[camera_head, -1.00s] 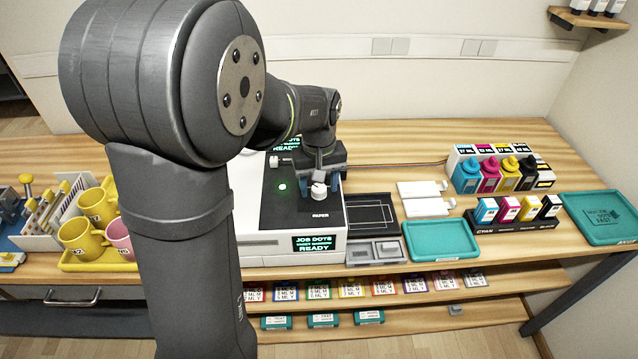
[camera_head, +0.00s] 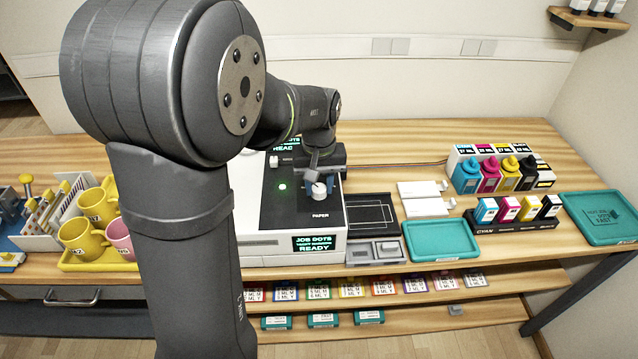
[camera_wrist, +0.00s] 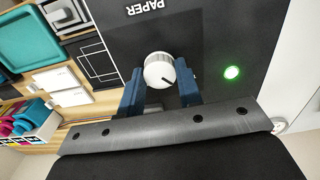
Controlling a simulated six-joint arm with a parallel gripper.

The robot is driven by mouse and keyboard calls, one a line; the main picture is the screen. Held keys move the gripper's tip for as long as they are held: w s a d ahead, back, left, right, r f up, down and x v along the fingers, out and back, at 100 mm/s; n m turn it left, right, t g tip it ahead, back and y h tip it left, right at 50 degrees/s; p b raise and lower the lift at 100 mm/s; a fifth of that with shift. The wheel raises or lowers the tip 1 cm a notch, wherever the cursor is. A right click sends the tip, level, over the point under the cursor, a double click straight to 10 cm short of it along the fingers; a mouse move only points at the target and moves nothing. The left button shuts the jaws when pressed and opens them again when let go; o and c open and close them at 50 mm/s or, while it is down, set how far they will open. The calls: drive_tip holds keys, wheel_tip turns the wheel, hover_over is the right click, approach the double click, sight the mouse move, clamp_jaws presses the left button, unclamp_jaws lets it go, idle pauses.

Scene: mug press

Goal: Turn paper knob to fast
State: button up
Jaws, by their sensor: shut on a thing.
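The paper knob (camera_head: 318,188) is a small white round dial on the black top of the printer (camera_head: 263,222), just behind the word PAPER. In the wrist view the knob (camera_wrist: 159,70) shows a dark pointer line running from its middle toward the lower right. My gripper (camera_head: 321,187) is over the printer top, and its blue fingers (camera_wrist: 160,88) stand on either side of the knob, shut on it. No speed marks around the knob can be read. The printer's front screen (camera_head: 318,243) reads JOB DOTS and READY.
A green light (camera_head: 282,187) glows left of the knob. A black tray (camera_head: 371,213) and a teal tray (camera_head: 433,240) lie to the right. Ink bottles (camera_head: 497,177) stand farther right. Yellow mugs (camera_head: 84,240) are at left. My arm hides part of the bench and printer.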

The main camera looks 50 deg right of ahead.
sight(319, 188)
drive_tip(key=m, duration=0.4)
drive_tip(key=shift+m, duration=2)
drive_tip(key=o, duration=1)
wheel_tip(319, 188, up, 18)
drive_tip(key=shift+f, duration=0.25)
